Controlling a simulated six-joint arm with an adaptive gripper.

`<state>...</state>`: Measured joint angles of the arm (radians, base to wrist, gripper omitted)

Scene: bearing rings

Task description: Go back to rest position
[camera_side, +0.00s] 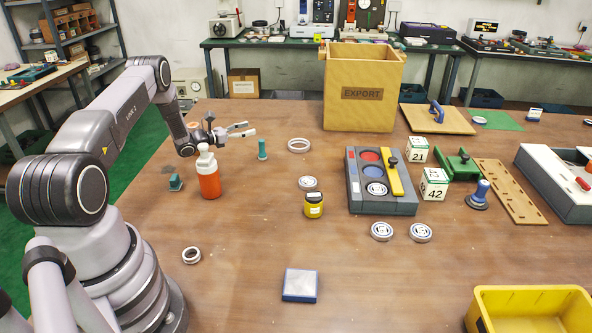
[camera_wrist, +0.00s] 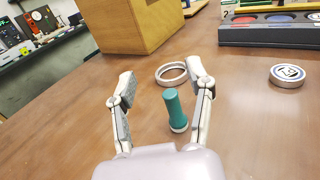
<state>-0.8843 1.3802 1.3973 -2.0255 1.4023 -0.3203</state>
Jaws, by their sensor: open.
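My gripper (camera_side: 241,131) is open and empty above the left part of the wooden table (camera_side: 240,270). In the side view it is pointed to the right, just above and behind an orange bottle with a white top (camera_side: 209,178). A small green peg (camera_side: 262,149) stands upright just right of the fingertips. In the wrist view the open fingers (camera_wrist: 165,82) frame the green peg (camera_wrist: 174,110), with nothing held between them. A pale ring (camera_wrist: 171,74) lies flat on the table beyond the peg.
The EXPORT box (camera_side: 362,95) stands at the back. A grey tray with coloured wells (camera_side: 382,205) is at the centre right. A yellow bin (camera_side: 530,310) is at front right.

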